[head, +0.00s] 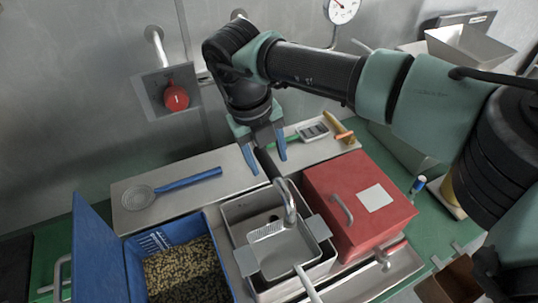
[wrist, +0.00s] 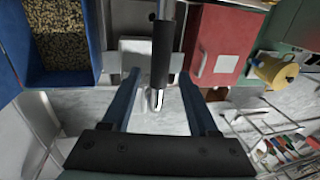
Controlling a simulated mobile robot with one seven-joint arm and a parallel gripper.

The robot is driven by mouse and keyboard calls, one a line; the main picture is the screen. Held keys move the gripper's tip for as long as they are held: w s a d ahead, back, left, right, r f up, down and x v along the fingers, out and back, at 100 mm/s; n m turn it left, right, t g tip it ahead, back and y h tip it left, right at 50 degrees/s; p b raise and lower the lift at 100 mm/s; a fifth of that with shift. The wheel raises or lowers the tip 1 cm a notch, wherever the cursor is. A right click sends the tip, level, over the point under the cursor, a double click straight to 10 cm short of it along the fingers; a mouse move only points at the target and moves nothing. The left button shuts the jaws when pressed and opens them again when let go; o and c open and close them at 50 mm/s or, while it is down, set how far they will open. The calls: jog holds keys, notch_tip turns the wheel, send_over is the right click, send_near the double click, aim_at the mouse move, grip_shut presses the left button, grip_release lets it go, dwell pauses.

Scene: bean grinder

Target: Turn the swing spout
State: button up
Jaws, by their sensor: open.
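The swing spout (head: 289,205) is a chrome tube that hooks down over the sink (head: 231,213), with a black sleeve (head: 265,162) at its back end. In the wrist view the black sleeve (wrist: 163,55) runs down the picture's middle, with a short bright metal end (wrist: 157,99) below it. My gripper (head: 268,165) is open with its blue fingers pointing down, one on each side of the sleeve. In the wrist view my gripper (wrist: 161,80) shows gaps between both fingers and the sleeve. I cannot tell how deep the sleeve sits between the fingers.
A metal strainer tray (head: 268,235) lies across the sink. A red box with a handle (head: 375,222) stands close on the right. A blue bin of beans (head: 103,258) is on the left. A blue-handled skimmer (head: 139,197) lies behind it. A red wall knob (head: 176,97) is at the back.

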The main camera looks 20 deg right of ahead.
jog(key=shift+d+f, duration=0.2)
jog(key=shift+f, duration=0.95)
grip_shut()
dwell(0.6)
